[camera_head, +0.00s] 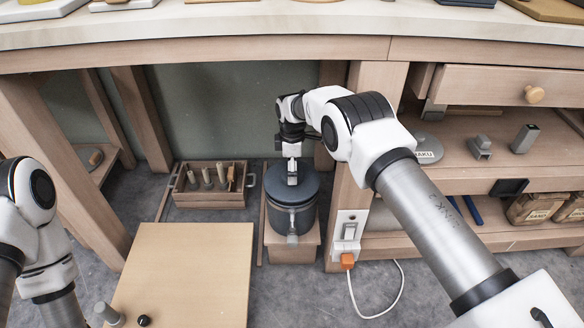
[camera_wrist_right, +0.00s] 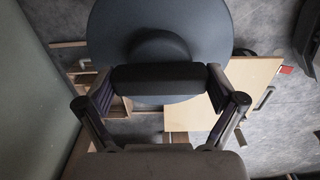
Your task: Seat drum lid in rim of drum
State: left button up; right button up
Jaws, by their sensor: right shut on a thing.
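The drum lid (camera_head: 309,181) is a dark blue-grey disc with a raised handle. The dark drum (camera_head: 305,222) stands on a low wooden block under the bench, with a metal clasp at its front. My right gripper (camera_head: 292,181) points down and is shut on the lid's handle. In the right wrist view the black handle bar (camera_wrist_right: 160,78) lies between the fingers, with the lid (camera_wrist_right: 205,35) behind it. The lid is over the drum's mouth; I cannot tell whether it touches or sits inside the rim. My left arm shows at the left edge, but its gripper is out of view.
A wooden tray of tools (camera_head: 209,199) stands left of the drum, and a wooden board (camera_head: 185,275) lies in front. A bench leg with a socket and orange plug (camera_head: 347,261) is close on the right.

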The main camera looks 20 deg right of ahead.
jog(key=shift+f+b, duration=0.8)
jog(key=shift+f, duration=0.25)
jog(key=o, duration=0.9)
jog(key=shift+r, duration=0.1)
notch_tip(320, 180, up, 8)
jog(key=shift+f, duration=0.25)
